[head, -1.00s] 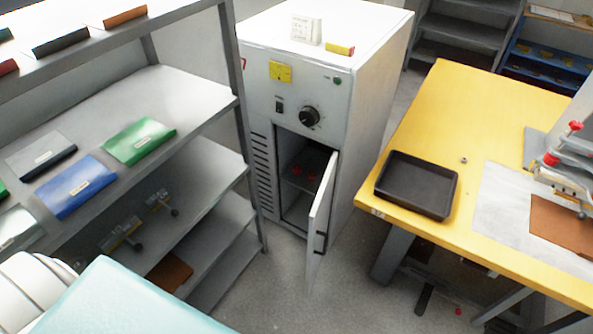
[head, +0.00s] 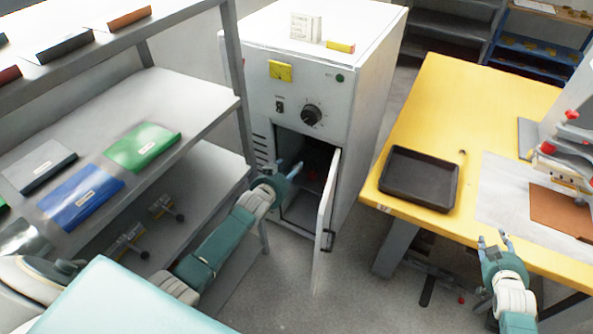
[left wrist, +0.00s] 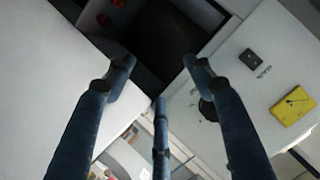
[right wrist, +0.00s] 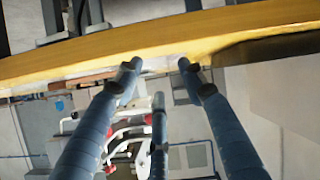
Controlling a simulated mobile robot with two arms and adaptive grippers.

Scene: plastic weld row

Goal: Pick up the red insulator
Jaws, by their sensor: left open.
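My right gripper (head: 495,240) is open and empty at the yellow table's front edge.
The white cabinet (head: 300,75) has its door (head: 325,220) swung open toward me, beside my left gripper. A shelf rack (head: 190,95) stands left. The yellow table (head: 450,90) on the right holds a black tray (head: 418,203) and a clamp fixture (head: 562,160).

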